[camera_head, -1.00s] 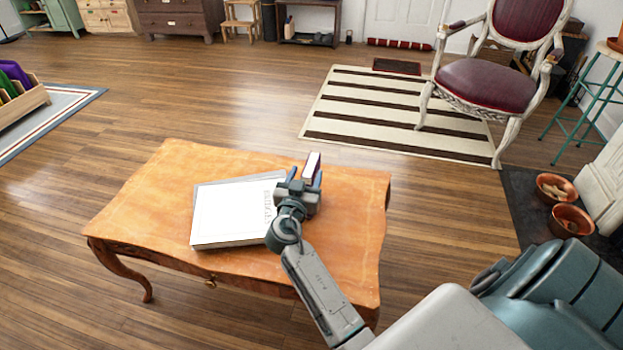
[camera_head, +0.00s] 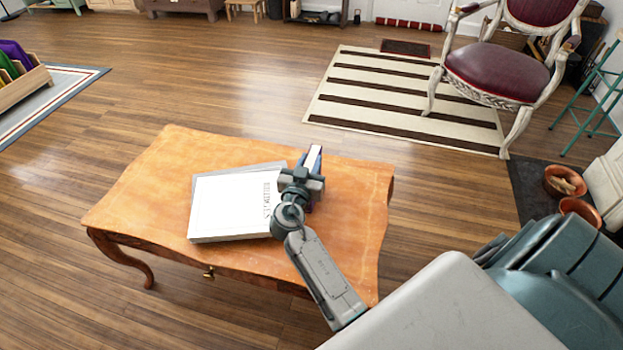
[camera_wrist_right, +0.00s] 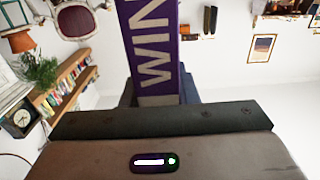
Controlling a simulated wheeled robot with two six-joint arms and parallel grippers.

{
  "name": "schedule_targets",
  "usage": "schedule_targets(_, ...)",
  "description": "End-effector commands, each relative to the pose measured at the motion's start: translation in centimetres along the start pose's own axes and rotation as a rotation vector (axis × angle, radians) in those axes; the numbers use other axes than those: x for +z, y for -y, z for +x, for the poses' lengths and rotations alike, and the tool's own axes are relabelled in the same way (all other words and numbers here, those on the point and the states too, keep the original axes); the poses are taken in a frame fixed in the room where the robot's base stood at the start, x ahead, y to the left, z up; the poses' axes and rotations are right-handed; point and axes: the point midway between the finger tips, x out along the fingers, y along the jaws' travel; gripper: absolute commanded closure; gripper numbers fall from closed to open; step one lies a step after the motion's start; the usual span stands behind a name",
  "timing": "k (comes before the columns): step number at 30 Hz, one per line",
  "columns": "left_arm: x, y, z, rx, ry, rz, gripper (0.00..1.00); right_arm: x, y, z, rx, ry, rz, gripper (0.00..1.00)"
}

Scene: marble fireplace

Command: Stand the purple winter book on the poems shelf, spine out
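The purple winter book (camera_wrist_right: 155,45) rises from my right gripper in the right wrist view, with the large letters "WIN" on its purple face. In the head view my right gripper (camera_head: 312,178) is shut on the book, which shows as a thin slab (camera_head: 314,157) with pale page edges above the table. Most of its cover is hidden from the head. A shelf with a row of books (camera_wrist_right: 62,92) shows at the left in the right wrist view; I cannot read any label that marks it as the poems shelf. My left gripper is not in view.
An orange wooden table (camera_head: 150,195) stands below the gripper, with a large white book (camera_head: 232,205) lying flat on it. A wooden rack (camera_head: 22,88) stands at the far left. A red chair (camera_head: 497,72) stands behind right. Wooden floor lies open around the table.

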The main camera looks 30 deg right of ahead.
Motion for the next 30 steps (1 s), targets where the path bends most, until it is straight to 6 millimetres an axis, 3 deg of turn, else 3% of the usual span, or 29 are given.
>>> schedule_targets(15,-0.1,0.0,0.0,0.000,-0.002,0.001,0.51,-0.5,0.0,0.0,0.000,-0.003,0.003,1.00)
schedule_targets(24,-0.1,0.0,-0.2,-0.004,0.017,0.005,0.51,-3.8,0.0,0.0,0.000,-0.005,0.006,1.00)
schedule_targets(30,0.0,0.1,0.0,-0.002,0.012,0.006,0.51,-3.8,-2.8,-3.1,0.000,0.001,0.001,1.00)
